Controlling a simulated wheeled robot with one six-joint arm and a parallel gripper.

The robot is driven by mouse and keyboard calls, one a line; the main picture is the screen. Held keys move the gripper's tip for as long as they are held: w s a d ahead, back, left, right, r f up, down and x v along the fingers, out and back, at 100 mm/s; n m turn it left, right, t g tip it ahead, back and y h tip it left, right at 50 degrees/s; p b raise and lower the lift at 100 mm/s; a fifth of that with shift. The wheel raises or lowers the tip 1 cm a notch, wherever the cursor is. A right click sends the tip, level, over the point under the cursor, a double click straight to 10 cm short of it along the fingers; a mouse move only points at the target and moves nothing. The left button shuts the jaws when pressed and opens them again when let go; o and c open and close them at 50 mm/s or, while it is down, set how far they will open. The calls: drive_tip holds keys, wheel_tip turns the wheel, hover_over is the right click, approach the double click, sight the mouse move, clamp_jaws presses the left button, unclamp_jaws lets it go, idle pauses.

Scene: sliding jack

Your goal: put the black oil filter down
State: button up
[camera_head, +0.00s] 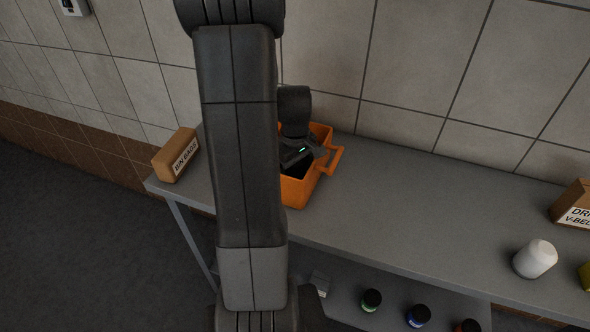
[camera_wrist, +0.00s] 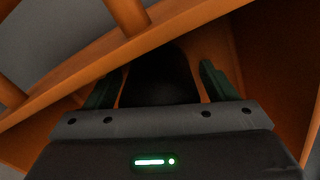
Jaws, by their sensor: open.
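The black oil filter (camera_wrist: 160,75) shows as a dark rounded shape between my fingers in the wrist view; its lower part is hidden and its details are lost in shadow. My gripper (camera_wrist: 160,88) is open, with a dark green finger on each side of the filter. Orange shows in narrow gaps between filter and fingers. My gripper is down inside the orange toolbox (camera_head: 298,193), which stands on the grey bench (camera_head: 400,235). In the head view my wrist hides much of the toolbox's inside, and I cannot make out the filter there.
The toolbox handle (camera_head: 335,159) and orange walls (camera_wrist: 265,50) are close around my gripper. A brown box (camera_head: 176,155) stands at the bench's left end. A white bottle (camera_head: 535,259) and carton (camera_head: 575,206) stand at right. Jars (camera_head: 371,300) sit on the lower shelf. The mid-bench is clear.

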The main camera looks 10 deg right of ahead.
wheel_tip(320, 180, up, 12)
drive_tip(key=shift+r, duration=0.2)
